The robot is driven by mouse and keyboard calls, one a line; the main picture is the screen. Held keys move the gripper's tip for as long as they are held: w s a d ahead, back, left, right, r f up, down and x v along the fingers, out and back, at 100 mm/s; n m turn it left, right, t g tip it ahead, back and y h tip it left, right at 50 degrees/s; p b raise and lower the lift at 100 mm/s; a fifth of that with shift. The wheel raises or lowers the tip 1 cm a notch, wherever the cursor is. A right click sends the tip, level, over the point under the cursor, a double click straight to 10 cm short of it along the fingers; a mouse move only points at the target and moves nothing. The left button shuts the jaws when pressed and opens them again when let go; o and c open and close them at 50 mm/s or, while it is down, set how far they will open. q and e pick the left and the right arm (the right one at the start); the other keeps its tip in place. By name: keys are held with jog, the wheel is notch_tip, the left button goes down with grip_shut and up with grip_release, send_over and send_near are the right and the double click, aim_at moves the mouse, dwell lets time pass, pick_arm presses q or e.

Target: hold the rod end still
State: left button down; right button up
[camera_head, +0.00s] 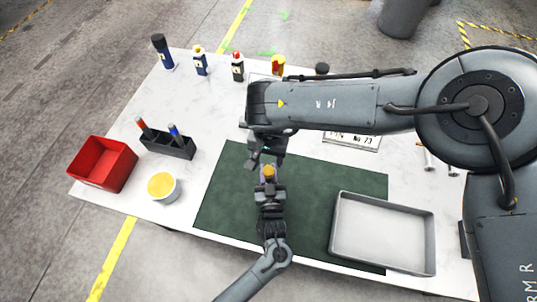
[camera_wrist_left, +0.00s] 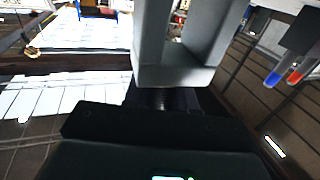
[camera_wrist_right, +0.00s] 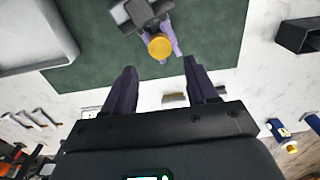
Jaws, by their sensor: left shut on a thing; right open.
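A round yellow end (camera_head: 268,171), which I take for the rod end, stands over the green mat (camera_head: 220,190). My left gripper (camera_head: 268,178) reaches in from the front edge and is shut on it. In the right wrist view, the yellow end (camera_wrist_right: 159,45) sits between the left gripper's purple fingertips. The rest of the rod is hidden. My right gripper (camera_wrist_right: 160,67) is open and empty, above and just behind it, its fingers pointing toward it without visible contact. In the left wrist view, a grey frame-like shape blocks the held part, and I cannot tell what it is.
An empty grey tray (camera_head: 383,232) lies at the right of the mat. A red bin (camera_head: 102,164), a tub with yellow contents (camera_head: 162,187) and a black holder with markers (camera_head: 168,145) stand at the left. Several bottles line the back edge.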

aim_at(269, 170)
jog(key=shift+f, duration=4.05)
